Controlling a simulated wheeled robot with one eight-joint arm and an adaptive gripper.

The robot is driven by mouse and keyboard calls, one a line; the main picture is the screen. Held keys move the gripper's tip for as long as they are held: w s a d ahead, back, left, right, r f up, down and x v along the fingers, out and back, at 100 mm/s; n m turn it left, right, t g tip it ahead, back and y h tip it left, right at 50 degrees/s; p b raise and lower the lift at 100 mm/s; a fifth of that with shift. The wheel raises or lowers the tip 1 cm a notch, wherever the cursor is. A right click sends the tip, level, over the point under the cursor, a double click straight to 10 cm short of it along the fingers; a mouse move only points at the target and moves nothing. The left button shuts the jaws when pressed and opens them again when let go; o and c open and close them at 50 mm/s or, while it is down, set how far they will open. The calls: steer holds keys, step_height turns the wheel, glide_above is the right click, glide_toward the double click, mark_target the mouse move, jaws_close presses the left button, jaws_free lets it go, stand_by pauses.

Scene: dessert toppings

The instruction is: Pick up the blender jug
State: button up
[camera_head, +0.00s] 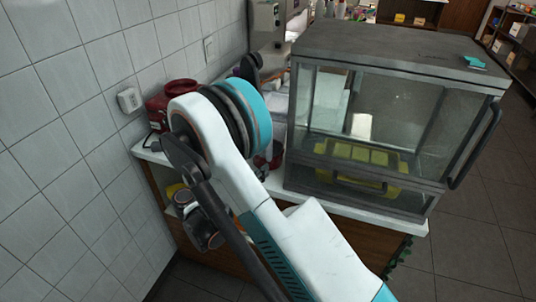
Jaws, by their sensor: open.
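I cannot make out the blender jug for certain. A red appliance (157,108) stands on the white counter by the tiled wall, at the left, partly hidden behind my arm. Another dark red thing shows just right of my arm, mostly covered by it, and I cannot tell what it is. My white and teal arm crosses the middle of the view and hides much of the counter's left part. My gripper cannot be picked out in this view.
A glass display case (390,42) with a yellow tray (362,155) inside fills the right of the counter (408,222). A tiled wall (60,130) with a socket (129,99) bounds the left. Open dark floor (470,250) lies at right.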

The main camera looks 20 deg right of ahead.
steer(key=shift+b+x, duration=1.25)
steer(key=shift+x, duration=1.65)
steer(key=shift+w+a+r, duration=0.1)
steer(key=shift+w+r, duration=0.05)
steer(key=shift+c, duration=0.6)
steer(key=c, duration=1.7)
steer(key=shift+r, duration=0.1)
